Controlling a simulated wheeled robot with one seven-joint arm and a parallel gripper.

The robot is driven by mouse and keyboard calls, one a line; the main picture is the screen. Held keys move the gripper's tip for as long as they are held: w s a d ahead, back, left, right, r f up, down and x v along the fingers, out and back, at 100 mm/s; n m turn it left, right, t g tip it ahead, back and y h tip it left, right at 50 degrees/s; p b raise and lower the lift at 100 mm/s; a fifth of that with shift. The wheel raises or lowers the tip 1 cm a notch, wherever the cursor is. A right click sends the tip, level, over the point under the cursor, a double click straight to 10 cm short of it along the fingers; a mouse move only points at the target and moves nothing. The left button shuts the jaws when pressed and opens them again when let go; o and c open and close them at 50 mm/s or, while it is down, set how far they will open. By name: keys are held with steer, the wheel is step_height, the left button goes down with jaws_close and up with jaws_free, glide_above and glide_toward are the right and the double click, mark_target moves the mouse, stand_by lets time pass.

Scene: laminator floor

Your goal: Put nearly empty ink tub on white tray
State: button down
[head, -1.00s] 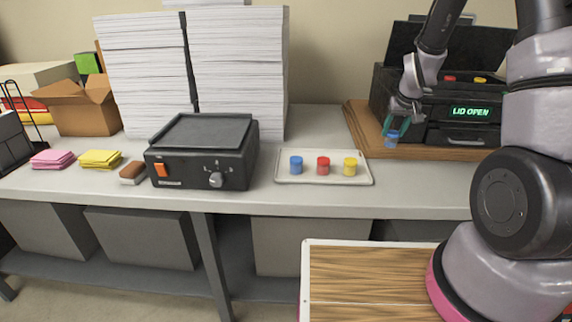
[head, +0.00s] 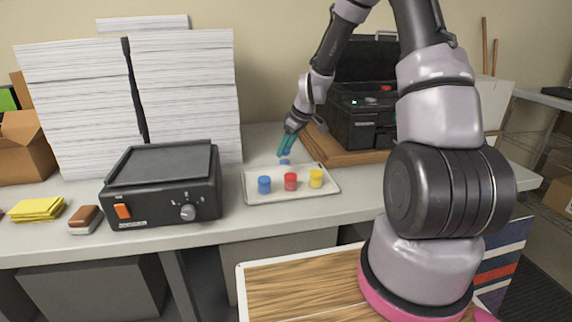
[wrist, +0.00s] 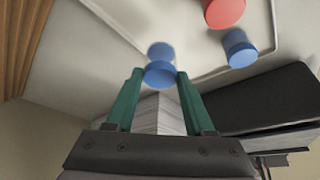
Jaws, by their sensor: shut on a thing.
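My gripper (head: 289,141) is shut on a small blue-lidded ink tub (head: 285,152), held at the back edge of the white tray (head: 300,171). The held tub shows blue at both ends with a paler middle. In the wrist view the tub (wrist: 160,73) is between the green fingertips (wrist: 158,85), with the tray's rim and floor (wrist: 195,30) beyond it. Whether it touches the tray cannot be told. A blue tub (head: 264,184), a red tub (head: 290,181) and a yellow tub (head: 316,178) stand in a row on the tray.
A black laminator (head: 160,184) stands left of the tray. Tall paper stacks (head: 190,95) stand behind it. A black machine (head: 362,120) on a wooden board (head: 335,152) is at the back right. The tray's back strip is bare.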

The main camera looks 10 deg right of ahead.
mark_target(289, 154)
steer(key=shift+f, duration=2.25)
steer(key=shift+d+f, duration=0.1)
steer(key=shift+f, duration=0.05)
steer(key=shift+c, duration=1.4)
jaws_free()
steer(key=s+d+r+m+t+h, duration=0.1)
steer(key=s+r+m, duration=0.1)
steer(key=s+r, duration=0.5)
steer(key=s+d+r+m, duration=0.2)
steer(key=s+r, duration=0.1)
steer(key=r, duration=0.9)
steer(key=s+d+r+m+t+h, duration=0.1)
steer(key=s+r+m, duration=0.1)
steer(key=s+r, duration=0.5)
steer(key=s+d+r+m+t, duration=0.1)
steer(key=s+r+m, duration=0.6)
steer(key=s+r, duration=0.3)
steer(key=s, duration=0.3)
steer(key=shift+s+d+t+y, duration=0.25)
steer(key=shift+t+y, duration=0.05)
steer(key=shift+t, duration=0.1)
